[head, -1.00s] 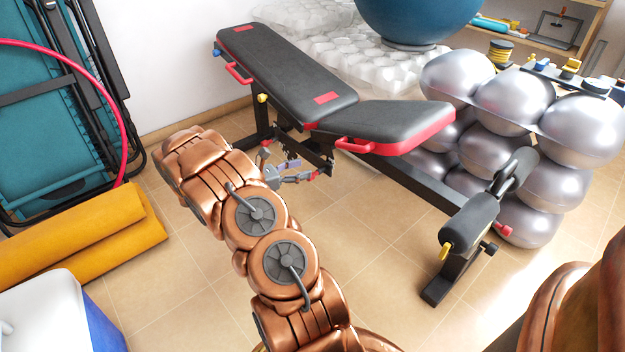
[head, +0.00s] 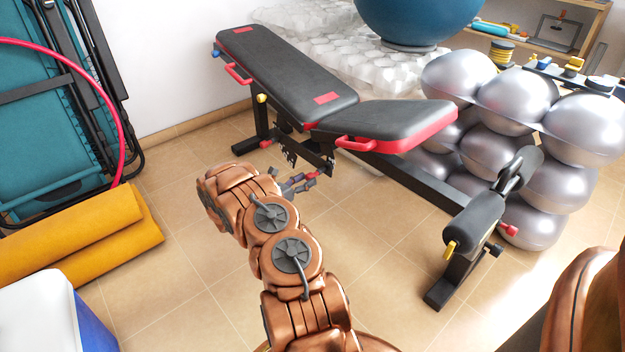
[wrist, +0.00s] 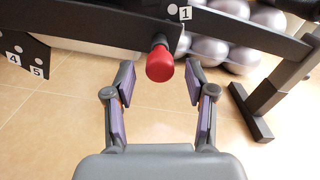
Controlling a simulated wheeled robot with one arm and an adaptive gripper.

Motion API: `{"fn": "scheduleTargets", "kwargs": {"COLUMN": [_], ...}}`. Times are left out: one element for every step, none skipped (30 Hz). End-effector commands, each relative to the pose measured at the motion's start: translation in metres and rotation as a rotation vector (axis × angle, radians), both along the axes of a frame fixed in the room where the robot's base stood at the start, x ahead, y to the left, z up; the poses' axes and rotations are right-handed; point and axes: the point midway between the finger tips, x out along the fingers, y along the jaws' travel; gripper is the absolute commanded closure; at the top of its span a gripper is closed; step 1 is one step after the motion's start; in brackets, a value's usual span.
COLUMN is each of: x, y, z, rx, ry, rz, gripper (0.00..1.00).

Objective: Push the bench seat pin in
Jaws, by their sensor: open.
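The black weight bench with red trim has its seat (head: 385,122) at right and its backrest (head: 290,70) at left. A red-knobbed pin (wrist: 160,65) sticks out from the dark bench frame toward the wrist camera, with a short dark shaft behind the knob. A plate marked 1 is just above it. My gripper (wrist: 160,88) is open, one finger on each side of the knob, with visible gaps. The knob appears centred, at about fingertip depth. In the head view my gripper (head: 291,184) is small, low beside the bench frame under the seat; contact there cannot be told.
The bench's main beam (wrist: 240,28) crosses above the fingers. A bench leg (wrist: 258,112) stands at right. Silver balls (head: 515,100) are stacked behind the bench. A rolled yellow mat (head: 80,235) and a white-blue box (head: 45,310) lie at left. The tiled floor between is clear.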

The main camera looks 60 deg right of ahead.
Motion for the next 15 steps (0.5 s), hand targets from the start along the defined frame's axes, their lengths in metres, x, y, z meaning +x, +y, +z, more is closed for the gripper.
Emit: {"fn": "scheduleTargets", "kwargs": {"x": [-0.003, -0.004, -0.006, -0.007, -0.007, -0.008, -0.009, -0.009, -0.01, -0.01, -0.01, -0.01, -0.01, -0.01, -0.01], "y": [-0.008, -0.011, -0.016, -0.019, -0.022, -0.026, -0.028, -0.029, -0.031, -0.032, -0.033, -0.034, -0.034, -0.034, -0.034], "z": [-0.002, -0.002, -0.002, -0.002, -0.002, -0.001, -0.001, -0.001, 0.0, 0.0, 0.0, 0.0, 0.0, 0.0, 0.001], "rx": [-0.001, -0.001, -0.001, -0.001, -0.002, -0.002, -0.002, -0.002, -0.002, -0.003, -0.002, -0.002, -0.002, -0.002, -0.002], "ry": [-0.001, -0.001, -0.001, -0.001, 0.0, 0.001, 0.001, 0.001, 0.0, 0.001, 0.001, 0.001, 0.002, 0.002, 0.002], "rz": [-0.003, -0.003, -0.004, -0.004, -0.004, -0.004, -0.004, -0.004, -0.003, -0.002, -0.001, -0.001, -0.001, -0.001, 0.0], "gripper": [0.45, 0.45, 0.45, 0.45, 0.45, 0.45, 0.45, 0.45, 0.45, 0.45, 0.45, 0.45, 0.45, 0.45, 0.45]}}
